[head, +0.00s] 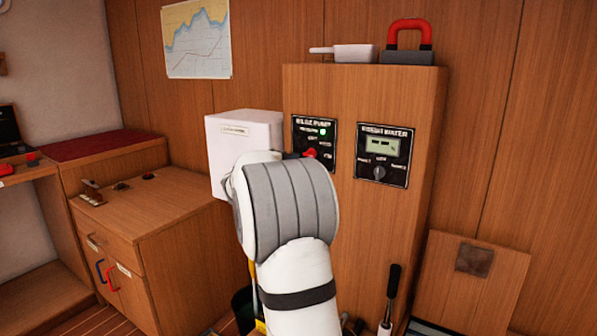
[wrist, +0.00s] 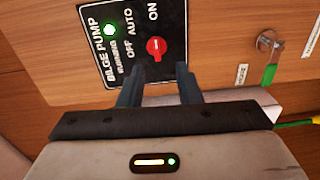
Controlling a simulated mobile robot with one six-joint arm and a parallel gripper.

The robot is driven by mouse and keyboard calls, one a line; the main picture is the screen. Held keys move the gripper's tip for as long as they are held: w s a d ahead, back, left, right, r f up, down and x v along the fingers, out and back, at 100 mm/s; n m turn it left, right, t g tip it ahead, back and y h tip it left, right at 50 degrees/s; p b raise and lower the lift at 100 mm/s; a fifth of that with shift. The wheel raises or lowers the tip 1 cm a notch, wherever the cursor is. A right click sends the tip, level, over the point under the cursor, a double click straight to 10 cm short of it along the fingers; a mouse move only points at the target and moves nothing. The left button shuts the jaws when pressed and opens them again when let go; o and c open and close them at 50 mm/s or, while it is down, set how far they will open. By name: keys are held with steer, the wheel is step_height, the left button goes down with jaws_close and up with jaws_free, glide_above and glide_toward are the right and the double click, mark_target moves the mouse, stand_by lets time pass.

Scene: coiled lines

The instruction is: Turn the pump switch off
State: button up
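The bilge pump panel (wrist: 120,40) is black with white lettering and a lit green lamp (wrist: 109,29) beside the word RUNNING. Its switch is a red rotary knob (wrist: 154,48) among the labels OFF, AUTO and ON; I cannot tell for sure which one it points to. My gripper (wrist: 161,70) is open, its two dark fingers apart and empty, with the tips just short of the knob.
A second panel (head: 384,155) with a display and dark knob is to the right. A white box (head: 243,140) is at the left of the cabinet (head: 365,240). A red-handled padlock-like object (head: 408,45) stands on top. A black-handled lever (head: 391,295) rises below.

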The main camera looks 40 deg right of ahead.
mark_target(308, 155)
steer(key=x, duration=0.8)
steer(key=shift+w+d+r, duration=0.15)
steer(key=shift+w+d, duration=0.05)
steer(key=shift+w, duration=0.2)
steer(key=shift+c, duration=0.2)
jaws_close()
